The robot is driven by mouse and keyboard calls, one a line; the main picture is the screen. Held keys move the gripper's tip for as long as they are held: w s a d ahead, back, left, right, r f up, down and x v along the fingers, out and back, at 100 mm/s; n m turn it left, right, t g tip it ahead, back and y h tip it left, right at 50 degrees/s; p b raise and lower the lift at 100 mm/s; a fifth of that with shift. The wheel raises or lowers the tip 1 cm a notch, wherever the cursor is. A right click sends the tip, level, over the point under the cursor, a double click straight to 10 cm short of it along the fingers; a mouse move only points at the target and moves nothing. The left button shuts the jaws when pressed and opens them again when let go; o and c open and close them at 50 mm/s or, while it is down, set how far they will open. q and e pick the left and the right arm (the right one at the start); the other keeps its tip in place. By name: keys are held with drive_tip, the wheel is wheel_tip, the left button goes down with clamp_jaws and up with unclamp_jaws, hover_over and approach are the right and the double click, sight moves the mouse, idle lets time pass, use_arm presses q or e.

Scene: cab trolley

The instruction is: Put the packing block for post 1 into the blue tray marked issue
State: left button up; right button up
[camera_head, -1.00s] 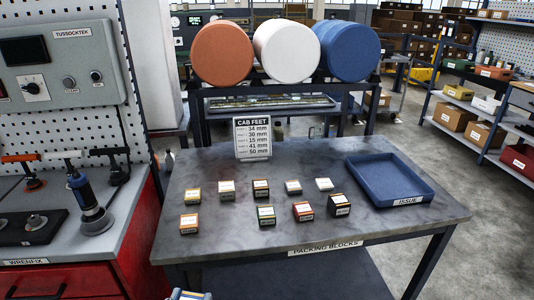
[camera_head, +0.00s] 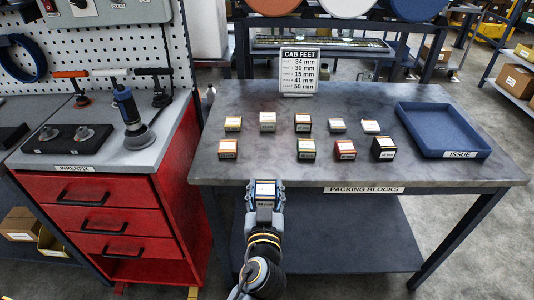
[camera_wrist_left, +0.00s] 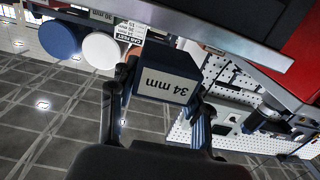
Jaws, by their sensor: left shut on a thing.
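My left gripper (camera_head: 265,186) is shut on a block (camera_head: 265,190) in front of the packing-block table's front edge. In the left wrist view the block (camera_wrist_left: 165,85) is dark with a white label reading 34 mm, upside down, held between the fingers (camera_wrist_left: 158,108). The blue tray (camera_head: 440,131) marked ISSUE is empty at the table's right end, to the right of the gripper. The CAB FEET card (camera_head: 299,72) stands at the back; its top line reads 34 mm. My right gripper is not in view.
Several other labelled blocks stand in two rows on the grey table (camera_head: 215,175), including a dark one (camera_head: 383,148) near the tray. The front row has a gap. A red tool cabinet (camera_head: 115,215) stands at left. A lower shelf (camera_head: 350,235) runs under the table.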

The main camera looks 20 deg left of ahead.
use_arm(q)
drive_tip(key=shift+w+a+r, duration=0.1)
drive_tip(key=shift+w, duration=0.1)
drive_tip(key=p, duration=0.2)
approach(267, 152)
drive_tip(key=w+r, duration=0.1)
drive_tip(key=w+a+r, duration=0.1)
drive_tip(key=w, duration=0.1)
drive_tip(key=w+r, duration=0.1)
drive_tip(key=w, duration=0.1)
drive_tip(key=shift+a+r, duration=0.2)
drive_tip(key=shift+x, duration=2.4)
drive_tip(key=shift+s, duration=0.1)
drive_tip(key=shift+f, duration=0.15)
drive_tip(key=o, duration=1.2)
